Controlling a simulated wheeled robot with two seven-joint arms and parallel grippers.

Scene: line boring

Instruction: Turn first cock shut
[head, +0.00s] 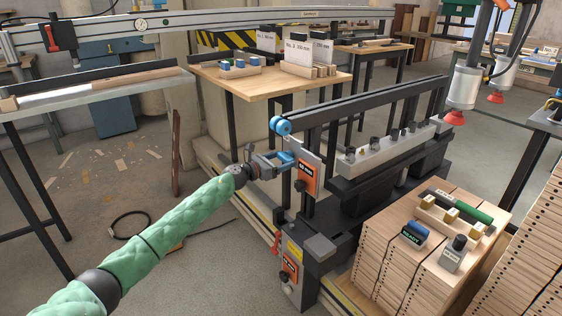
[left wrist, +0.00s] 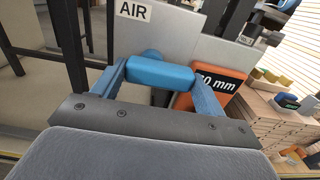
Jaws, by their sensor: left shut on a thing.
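My left gripper (head: 278,161) reaches the grey plate (head: 300,150) on the near end of the boring machine. In the left wrist view, its two blue fingers (left wrist: 158,85) are shut on the bright blue lever (left wrist: 160,72) of the cock, one finger at each end. The lever lies about level across that picture, in front of the plate marked AIR (left wrist: 140,12). The cock's body behind the lever is mostly hidden. In the head view the lever is hard to tell from the fingers. My right gripper is not in view.
An orange display (head: 307,180) sits right beside the lever. A lower box has another orange display (head: 290,268) and a red lever (head: 276,243). Stacked boards (head: 395,240) stand at right.

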